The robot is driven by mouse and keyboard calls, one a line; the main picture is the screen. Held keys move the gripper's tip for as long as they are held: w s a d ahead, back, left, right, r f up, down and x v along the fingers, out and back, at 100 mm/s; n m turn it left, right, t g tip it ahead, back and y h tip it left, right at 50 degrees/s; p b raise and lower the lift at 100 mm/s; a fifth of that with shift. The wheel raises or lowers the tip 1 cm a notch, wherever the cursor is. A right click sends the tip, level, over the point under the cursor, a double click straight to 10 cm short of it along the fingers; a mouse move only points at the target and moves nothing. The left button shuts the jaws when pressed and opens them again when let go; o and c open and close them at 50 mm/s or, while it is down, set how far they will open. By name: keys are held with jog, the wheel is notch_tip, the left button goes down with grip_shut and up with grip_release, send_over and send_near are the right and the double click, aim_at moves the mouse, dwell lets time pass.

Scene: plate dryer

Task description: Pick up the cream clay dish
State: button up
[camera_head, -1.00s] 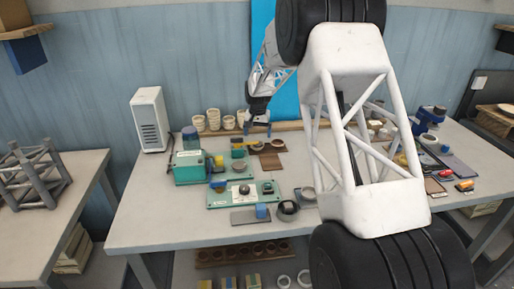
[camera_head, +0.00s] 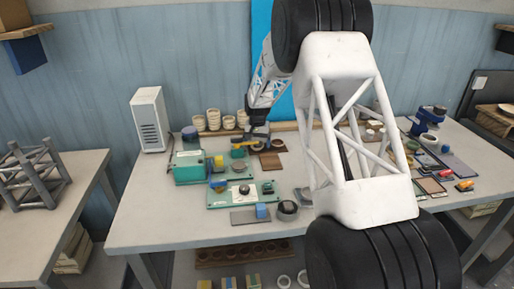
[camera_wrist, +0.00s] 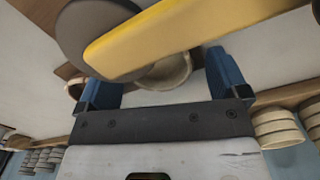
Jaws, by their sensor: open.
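A cream clay dish (camera_wrist: 168,72) shows in the wrist view as a round rim between the two blue fingers of my gripper (camera_wrist: 160,80). A yellow bar and a grey round disc hide much of it. My gripper is open, with one finger on each side of the dish; I cannot tell whether either touches it. In the head view my gripper (camera_head: 257,140) is low over the back middle of the table, and the dish there is hidden or too small to make out.
The yellow bar (camera_wrist: 160,38) and grey disc (camera_wrist: 92,38) lie close to the fingers. Stacked cream dishes (camera_head: 213,119) stand at the back, left of my gripper. A green machine (camera_head: 190,167) and green board (camera_head: 240,194) are nearer the front. The table's front left is clear.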

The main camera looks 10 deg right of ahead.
jog(key=c, duration=1)
jog(key=shift+r, duration=0.1)
notch_tip(320, 180, up, 10)
dwell(0.4)
dwell(0.5)
